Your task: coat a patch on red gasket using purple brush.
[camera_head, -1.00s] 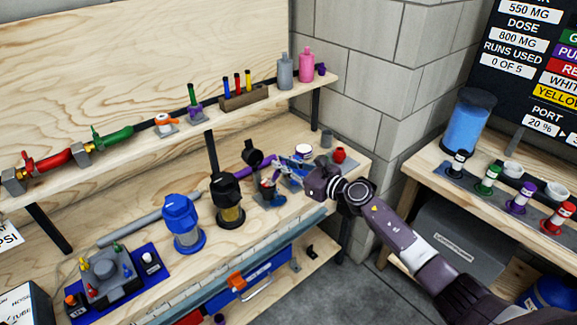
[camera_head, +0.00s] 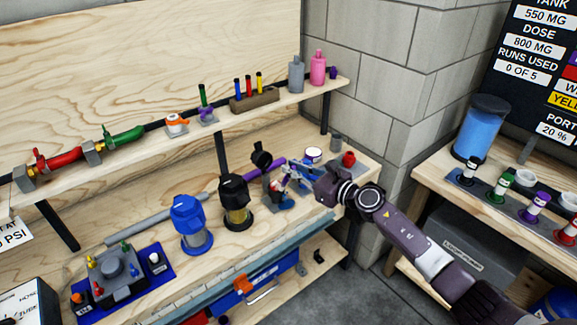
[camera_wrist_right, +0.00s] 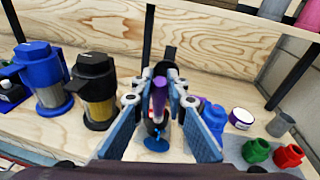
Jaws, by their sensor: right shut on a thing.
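My right gripper (camera_head: 294,174) is over the right part of the lower bench. I cannot make out for certain which red thing is the gasket; a small red part (camera_head: 348,159) stands right of the gripper. My left gripper is out of view.
A black-topped filter (camera_head: 235,203) and a blue-topped filter (camera_head: 191,224) stand left of the gripper. A white tub (camera_head: 313,153) and a grey cup (camera_head: 336,142) stand behind it. The upper shelf (camera_head: 290,100) carries a wooden holder (camera_head: 254,101) with coloured sticks.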

